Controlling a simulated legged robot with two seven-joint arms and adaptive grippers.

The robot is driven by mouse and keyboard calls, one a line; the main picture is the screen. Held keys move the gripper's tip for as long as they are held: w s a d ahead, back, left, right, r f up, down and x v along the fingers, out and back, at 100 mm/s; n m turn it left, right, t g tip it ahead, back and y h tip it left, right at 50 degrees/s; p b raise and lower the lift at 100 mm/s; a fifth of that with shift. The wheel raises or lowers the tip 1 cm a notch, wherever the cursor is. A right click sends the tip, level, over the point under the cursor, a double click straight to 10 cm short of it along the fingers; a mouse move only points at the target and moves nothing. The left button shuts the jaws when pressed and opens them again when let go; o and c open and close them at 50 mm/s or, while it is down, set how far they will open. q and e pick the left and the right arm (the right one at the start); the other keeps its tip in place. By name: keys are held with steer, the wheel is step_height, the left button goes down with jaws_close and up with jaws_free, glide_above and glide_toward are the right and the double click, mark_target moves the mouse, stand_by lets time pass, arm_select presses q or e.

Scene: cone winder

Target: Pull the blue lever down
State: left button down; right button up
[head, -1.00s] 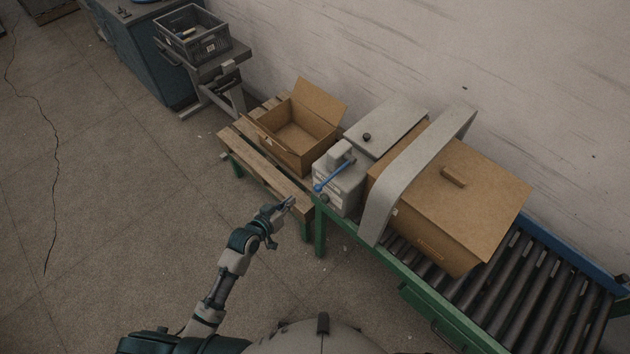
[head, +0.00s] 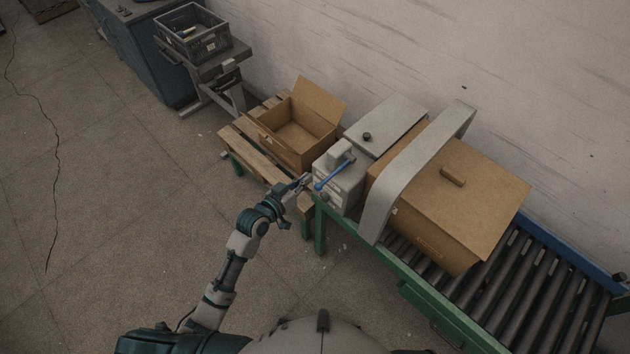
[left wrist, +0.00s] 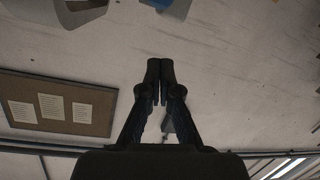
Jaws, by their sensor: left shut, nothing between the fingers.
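The blue lever (head: 333,175) is on the side of a grey machine box (head: 345,188) at the end of the roller conveyor. It slants down and left from its pivot, with its free end low and towards my left gripper. My left gripper (head: 302,181) is just left of that free end, over the pallet edge; a small gap seems to show, but contact is hard to judge. In the left wrist view its fingers (left wrist: 160,66) are together and empty. A blue patch at the top edge there may be the lever. My right gripper is out of view.
An open cardboard box (head: 298,132) stands on a wooden pallet bench (head: 250,158) left of the machine. A closed brown box (head: 455,200) sits under a grey arch (head: 415,165) on the conveyor (head: 540,290). The floor on the left is clear.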

mark_target(316, 185)
arm_select(q)
steer(key=w+d+f, duration=0.1)
steer(key=f, duration=0.1)
steer(key=w+d+f+p, duration=0.1)
steer(key=w+d+f, duration=0.1)
steer(key=shift+d, duration=0.2)
steer(key=shift+s+a+f, duration=0.1)
steer(key=shift+s+f, duration=0.05)
steer(key=shift+s, duration=0.1)
steer(key=shift+a+f, duration=0.1)
steer(key=shift+w, duration=0.1)
